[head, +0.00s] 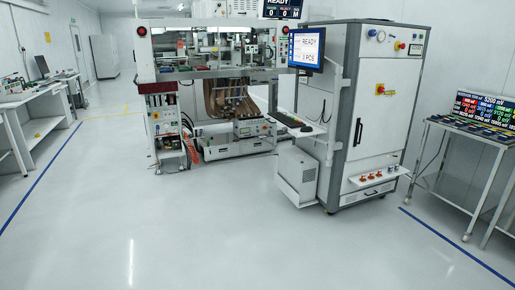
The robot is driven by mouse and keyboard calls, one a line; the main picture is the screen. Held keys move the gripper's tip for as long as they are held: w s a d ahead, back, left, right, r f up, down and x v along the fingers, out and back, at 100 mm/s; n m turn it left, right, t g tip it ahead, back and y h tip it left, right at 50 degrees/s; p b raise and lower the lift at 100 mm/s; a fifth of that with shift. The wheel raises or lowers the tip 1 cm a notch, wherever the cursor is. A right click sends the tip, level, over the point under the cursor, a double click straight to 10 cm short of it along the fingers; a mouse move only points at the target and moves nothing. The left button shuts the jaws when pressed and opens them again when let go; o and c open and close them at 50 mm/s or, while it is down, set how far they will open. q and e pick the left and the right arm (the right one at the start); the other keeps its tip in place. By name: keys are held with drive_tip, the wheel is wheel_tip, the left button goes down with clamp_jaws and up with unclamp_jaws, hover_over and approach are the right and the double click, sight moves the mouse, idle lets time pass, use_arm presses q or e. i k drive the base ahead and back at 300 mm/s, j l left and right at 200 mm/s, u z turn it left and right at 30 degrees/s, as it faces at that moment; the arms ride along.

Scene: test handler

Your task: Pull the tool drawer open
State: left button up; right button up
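No part that I can surely name as the tool drawer shows in the head view. The test handler (215,70) stands at the back centre, with an open frame and dense mechanisms inside. A tall grey-white cabinet (378,105) stands to its right, its front door closed, with a dark vertical handle. A small white box unit (297,172) stands low at the cabinet's left side; I cannot tell if it has a drawer. Neither of my grippers is in view.
A monitor (306,50) and a keyboard shelf (300,128) jut out left of the cabinet. Benches with equipment (40,95) line the left wall. A metal table (470,135) with displays stands at the right. The wide pale floor (215,235) in front is clear.

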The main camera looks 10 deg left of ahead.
sight(247, 147)
drive_tip(key=i+j+u, duration=0.25)
drive_tip(key=i, duration=0.25)
drive_tip(key=i+u, duration=0.25)
drive_tip(key=i, duration=0.3)
drive_tip(key=i+u, duration=0.1)
drive_tip(key=i, duration=4.6)
drive_tip(key=i+j+z, duration=0.1)
drive_tip(key=i+z, duration=0.15)
drive_tip(key=i, duration=0.15)
drive_tip(key=i+j+z, duration=0.2)
drive_tip(key=i, duration=0.15)
drive_tip(key=i+j+z, duration=0.25)
drive_tip(key=i, duration=0.15)
drive_tip(key=l, duration=0.1)
